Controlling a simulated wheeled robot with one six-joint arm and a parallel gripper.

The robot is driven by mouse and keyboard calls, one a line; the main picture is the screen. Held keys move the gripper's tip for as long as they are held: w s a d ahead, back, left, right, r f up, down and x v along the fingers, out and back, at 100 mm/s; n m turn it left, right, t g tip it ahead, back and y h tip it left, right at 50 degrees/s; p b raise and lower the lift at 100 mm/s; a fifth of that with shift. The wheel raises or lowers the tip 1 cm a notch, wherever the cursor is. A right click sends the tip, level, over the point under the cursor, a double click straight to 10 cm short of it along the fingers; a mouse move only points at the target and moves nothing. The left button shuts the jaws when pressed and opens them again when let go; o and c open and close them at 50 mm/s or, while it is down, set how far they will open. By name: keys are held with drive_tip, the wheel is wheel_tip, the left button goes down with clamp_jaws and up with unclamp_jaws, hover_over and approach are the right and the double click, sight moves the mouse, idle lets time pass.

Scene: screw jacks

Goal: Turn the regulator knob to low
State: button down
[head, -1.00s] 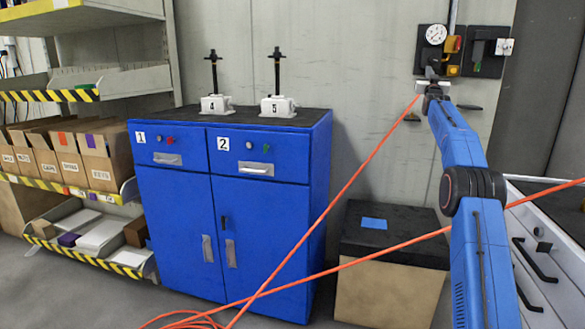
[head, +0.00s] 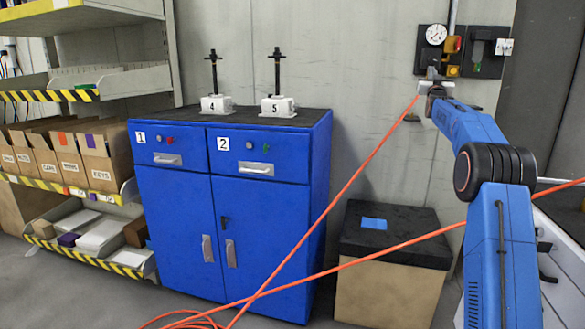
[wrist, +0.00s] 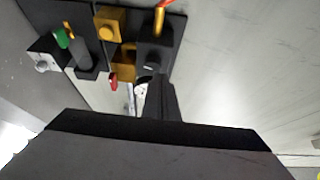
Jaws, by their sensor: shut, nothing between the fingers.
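The pressure gauge (head: 436,34) with its white dial is on a dark wall panel at the upper right in the head view. In the wrist view, the dark regulator body (wrist: 157,45) sits just beyond my fingertips, with a small grey round part facing me. I cannot make out the knob's marks or setting. My gripper (head: 432,73) is just below the gauge and covers the panel's lower part. In the wrist view my gripper (wrist: 160,82) is shut and empty; it hides most of the gauge. I cannot tell whether it touches the knob.
Beside the gauge are a yellow box (head: 453,70) and a red part (wrist: 113,80). A second dark panel (head: 484,52) with a light handle is to the right. An orange hose (head: 350,180) slants down from the wall unit. A black-topped box (head: 390,245) stands below.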

sight(433, 60)
drive_tip(key=w+d, duration=0.4)
drive_tip(key=w, duration=0.1)
drive_tip(key=shift+d+r, duration=0.25)
drive_tip(key=shift+d, duration=0.1)
idle(0.4)
drive_tip(key=shift+a+r, duration=0.1)
drive_tip(key=shift+r, duration=0.05)
idle(0.8)
drive_tip(key=shift+w+a, duration=0.25)
drive_tip(key=shift+a, duration=0.55)
drive_tip(key=shift+w+a, duration=0.1)
drive_tip(key=shift+a, duration=0.4)
idle(0.6)
drive_tip(key=shift+a+f, duration=0.1)
drive_tip(key=shift+f, duration=0.1)
